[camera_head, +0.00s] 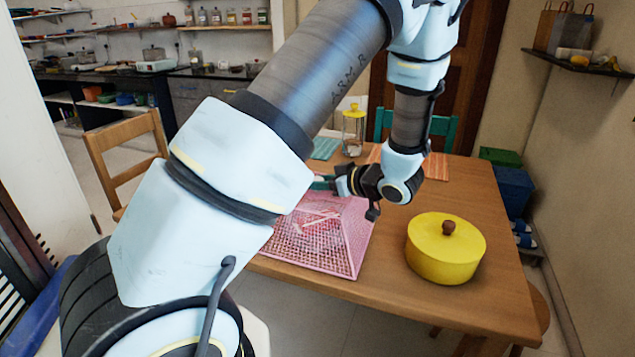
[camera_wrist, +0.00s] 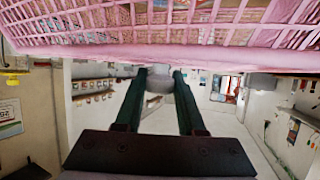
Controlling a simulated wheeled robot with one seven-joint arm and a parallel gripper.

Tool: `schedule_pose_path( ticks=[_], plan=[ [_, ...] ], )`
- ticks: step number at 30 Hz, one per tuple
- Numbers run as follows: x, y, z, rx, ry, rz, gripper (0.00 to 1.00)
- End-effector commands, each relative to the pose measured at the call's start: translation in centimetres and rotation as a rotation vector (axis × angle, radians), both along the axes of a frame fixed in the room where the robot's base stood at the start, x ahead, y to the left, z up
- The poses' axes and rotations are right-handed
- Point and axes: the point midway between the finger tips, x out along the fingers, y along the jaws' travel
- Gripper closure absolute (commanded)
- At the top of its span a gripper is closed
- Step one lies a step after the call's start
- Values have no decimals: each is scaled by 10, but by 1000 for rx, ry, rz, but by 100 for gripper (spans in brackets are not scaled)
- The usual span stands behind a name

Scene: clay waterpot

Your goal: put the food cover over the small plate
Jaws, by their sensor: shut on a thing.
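The food cover (camera_head: 315,235) is a pink mesh dome with a square rim, at the table's near left side in the head view. Its mesh and pink rim fill the top of the wrist view (camera_wrist: 160,55). My gripper (camera_head: 322,183) lies level at the top of the cover, pointing left. In the wrist view its two dark green fingers (camera_wrist: 160,80) are shut on a grey, rounded part between their tips, which appears to be the cover's knob. Whether the rim rests on the table cannot be told. The small plate is not clearly visible; pale shapes show through the mesh.
A yellow lidded pot (camera_head: 446,255) stands right of the cover on the wooden table (camera_head: 470,190). A glass jar with a yellow lid (camera_head: 353,130) and placemats (camera_head: 436,167) are behind. Chairs (camera_head: 125,150) stand around. My arm hides the table's left part.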

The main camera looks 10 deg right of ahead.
Motion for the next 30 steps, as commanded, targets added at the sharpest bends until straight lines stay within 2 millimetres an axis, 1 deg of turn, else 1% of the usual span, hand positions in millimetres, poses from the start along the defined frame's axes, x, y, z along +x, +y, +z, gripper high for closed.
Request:
schedule_pose_path(
  ticks=[7,8,15,22,25,26,30],
  plan=[
    [0,0,-6,1,1,1,100],
    [0,0,-5,1,1,0,58],
    [0,0,-5,1,1,0,31],
    [0,0,-4,1,1,0,31],
    [0,0,1,0,0,0,31],
    [-1,-2,2,-1,1,-1,31],
    [-17,-15,9,-3,-1,-3,31]
  ],
)
